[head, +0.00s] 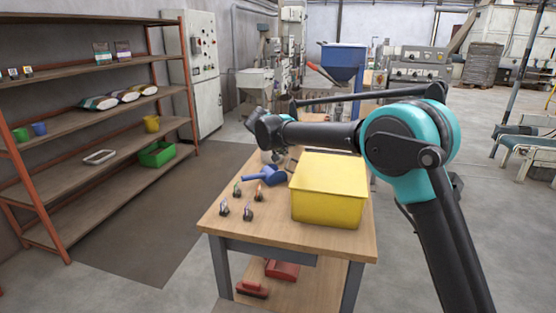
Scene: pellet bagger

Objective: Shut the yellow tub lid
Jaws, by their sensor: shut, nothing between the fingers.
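The yellow tub (328,207) stands on the near right part of the wooden table. Its yellow lid (330,173) lies flat across the top and looks down all round; the far edge is partly behind my arm, so I cannot tell if it is fully seated. My gripper (266,132) is at the dark end of my arm, above the table and to the left of the tub, apart from the lid. It is shut and empty, its fingertips hard to make out.
A blue scoop (262,175) and several small clips (247,212) lie left of the tub on the table (285,236). Red items (282,270) sit on its lower shelf. A shelf rack (90,115) stands left, with clear floor between.

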